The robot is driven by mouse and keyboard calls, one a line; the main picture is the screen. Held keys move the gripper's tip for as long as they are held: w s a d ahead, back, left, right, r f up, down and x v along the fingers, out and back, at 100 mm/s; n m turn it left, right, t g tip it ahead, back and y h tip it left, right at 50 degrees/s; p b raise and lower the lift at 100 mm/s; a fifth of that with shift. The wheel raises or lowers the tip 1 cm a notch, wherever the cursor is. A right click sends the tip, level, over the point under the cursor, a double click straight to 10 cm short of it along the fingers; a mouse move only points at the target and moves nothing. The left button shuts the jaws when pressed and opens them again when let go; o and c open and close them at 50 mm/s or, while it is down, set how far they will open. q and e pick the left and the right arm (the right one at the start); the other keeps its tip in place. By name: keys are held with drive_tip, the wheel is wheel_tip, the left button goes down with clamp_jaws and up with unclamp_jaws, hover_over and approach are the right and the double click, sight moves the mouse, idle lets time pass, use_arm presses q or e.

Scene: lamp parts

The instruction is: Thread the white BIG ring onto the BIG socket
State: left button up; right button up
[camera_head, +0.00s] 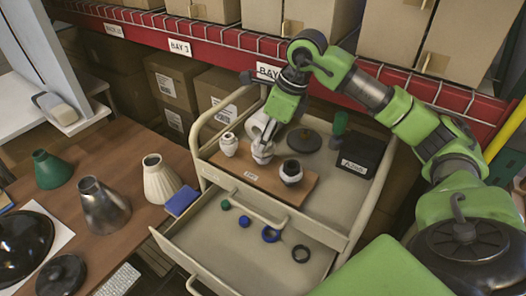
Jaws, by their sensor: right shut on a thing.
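A wooden board (238,168) with a small label lies on the cart top and carries three sockets in a row. The left socket (228,145) is whitish, and the right socket (291,171) is white with a black top. The middle socket (262,155) is whitish and stands directly under my right gripper (264,142). My right gripper points down and is shut on a small whitish piece at the top of this socket. The piece looks like the white ring, but the fingers partly hide it. I cannot tell whether it is around the socket or only above it. My left gripper is not in view.
A dark disc (304,140) and a black box (358,158) stand behind the board. Lamp shades (161,180) stand on the left table.

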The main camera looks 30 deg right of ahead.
drive_tip(key=shift+f, duration=0.15)
idle(0.4)
drive_tip(key=c, duration=0.4)
drive_tip(key=shift+s, duration=0.1)
drive_tip(key=shift+s+a+f, duration=0.1)
drive_tip(key=shift+f, duration=0.15)
idle(0.4)
